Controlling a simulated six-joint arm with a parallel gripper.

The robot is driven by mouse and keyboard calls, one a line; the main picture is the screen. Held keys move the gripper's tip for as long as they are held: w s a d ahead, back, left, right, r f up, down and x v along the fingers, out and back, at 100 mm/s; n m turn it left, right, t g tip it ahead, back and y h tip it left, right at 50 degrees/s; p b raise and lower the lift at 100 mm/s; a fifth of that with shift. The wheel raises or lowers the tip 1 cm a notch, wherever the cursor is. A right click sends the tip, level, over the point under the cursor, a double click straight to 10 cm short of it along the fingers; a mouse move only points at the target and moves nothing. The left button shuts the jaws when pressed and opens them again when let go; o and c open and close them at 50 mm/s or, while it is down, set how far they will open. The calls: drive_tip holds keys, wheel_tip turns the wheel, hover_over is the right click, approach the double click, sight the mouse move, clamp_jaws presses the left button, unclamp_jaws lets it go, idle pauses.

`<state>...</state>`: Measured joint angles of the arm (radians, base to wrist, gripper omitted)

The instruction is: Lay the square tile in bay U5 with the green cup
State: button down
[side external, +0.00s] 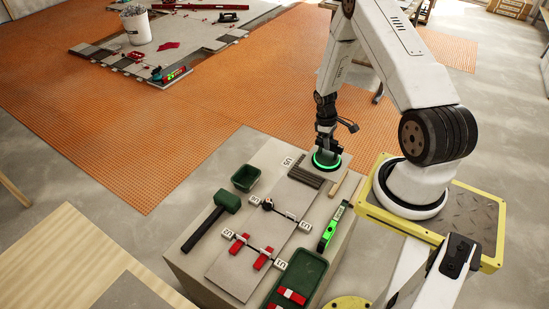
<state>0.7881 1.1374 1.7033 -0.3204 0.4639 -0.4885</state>
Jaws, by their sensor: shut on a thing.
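My gripper (326,144) is shut on the green cup (327,160), a round dark piece with a bright green ring. It holds the cup low over the far end of the workbench. I cannot tell whether the cup touches anything beneath it. A small label (287,161), which seems to read U5, lies just left of the cup. The square tile cannot be clearly told apart from the grey surface around the cup. Dark strips (305,177) lie just in front of the cup.
Grey tiles (234,277) run along the bench, with red pieces (263,258) and more labels. A green mallet (227,202), a green bin (246,177), a bright green level (333,228) and a green tray (315,270) lie around them. An orange mat (210,110) covers the floor behind.

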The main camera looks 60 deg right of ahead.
hover_over(312, 155)
drive_tip(key=shift+w+d, duration=0.1)
drive_tip(key=shift+w, duration=0.2)
idle(0.4)
drive_tip(key=shift+f, duration=0.8)
drive_tip(key=shift+f, duration=0.35)
drive_tip(key=shift+f, duration=2.6)
idle(2.4)
unclamp_jaws()
drive_tip(key=shift+s, duration=0.1)
idle(0.3)
